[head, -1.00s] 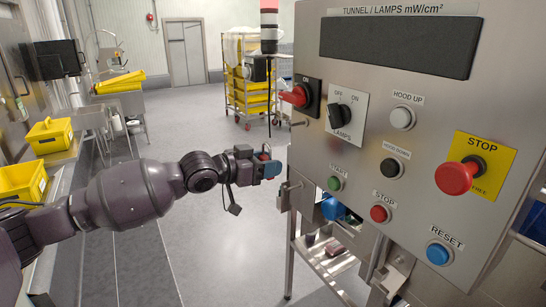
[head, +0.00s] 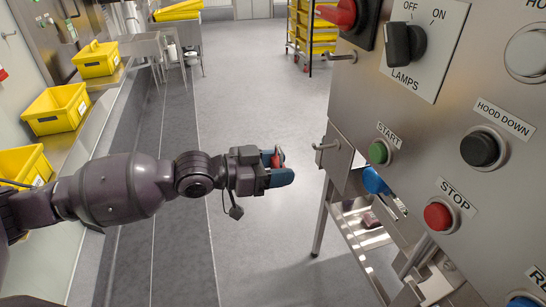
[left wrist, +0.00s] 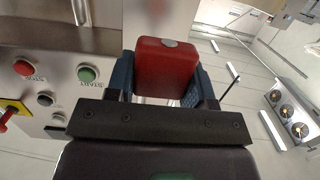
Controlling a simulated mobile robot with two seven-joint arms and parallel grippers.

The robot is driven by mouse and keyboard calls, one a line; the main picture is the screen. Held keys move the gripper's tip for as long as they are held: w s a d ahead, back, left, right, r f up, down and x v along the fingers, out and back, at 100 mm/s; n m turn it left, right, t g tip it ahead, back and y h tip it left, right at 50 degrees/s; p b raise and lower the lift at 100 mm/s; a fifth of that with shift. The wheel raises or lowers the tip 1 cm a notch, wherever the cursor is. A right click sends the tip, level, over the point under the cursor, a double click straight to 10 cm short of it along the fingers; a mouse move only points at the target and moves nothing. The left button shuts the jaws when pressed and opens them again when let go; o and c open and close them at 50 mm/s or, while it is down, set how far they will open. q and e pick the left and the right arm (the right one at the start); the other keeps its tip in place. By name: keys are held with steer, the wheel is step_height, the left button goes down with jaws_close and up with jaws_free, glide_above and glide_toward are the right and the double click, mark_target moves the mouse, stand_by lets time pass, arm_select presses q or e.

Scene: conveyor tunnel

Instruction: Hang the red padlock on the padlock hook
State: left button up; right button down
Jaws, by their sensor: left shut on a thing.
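The red padlock (left wrist: 167,66) fills the space between the blue fingertips of my left gripper (head: 277,167) in the left wrist view. In the head view only a small red part of the padlock (head: 276,160) shows between the fingers. My left gripper is shut on it, left of the control panel and clear of it. A short metal peg (head: 325,146) sticks out left from a plate at the panel's lower left edge. Another peg (head: 343,57) shows higher, below the red switch. I cannot tell which is the padlock hook. The padlock's shackle is not clearly visible. My right gripper is out of view.
The steel control panel (head: 430,130) with buttons and a lamp switch stands at the right. A metal stand with a shelf (head: 360,235) is below it. Yellow crates (head: 57,107) line the left bench. The floor (head: 240,100) beyond the gripper is clear.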

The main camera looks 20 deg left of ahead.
mark_target(335, 156)
arm_select(q)
steer(key=shift+r, duration=0.3)
steer(key=shift+w+d, duration=0.1)
steer(key=shift+d, duration=0.05)
steer(key=shift+r+x, duration=0.15)
steer(key=shift+x, duration=0.6)
steer(key=shift+r+x, duration=0.1)
steer(key=shift+x, duration=0.7)
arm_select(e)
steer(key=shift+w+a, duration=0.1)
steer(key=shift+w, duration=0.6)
arm_select(q)
steer(key=shift+w+d+r, duration=0.1)
steer(key=shift+d, duration=0.05)
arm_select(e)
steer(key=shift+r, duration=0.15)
arm_select(q)
steer(key=shift+w+d, duration=0.1)
steer(key=shift+d, duration=0.05)
steer(key=shift+r+x, duration=0.15)
steer(key=shift+x, duration=0.85)
steer(key=shift+r+x, duration=0.2)
steer(key=shift+x, duration=0.75)
steer(key=shift+w+d, duration=0.35)
steer(key=shift+d, duration=0.1)
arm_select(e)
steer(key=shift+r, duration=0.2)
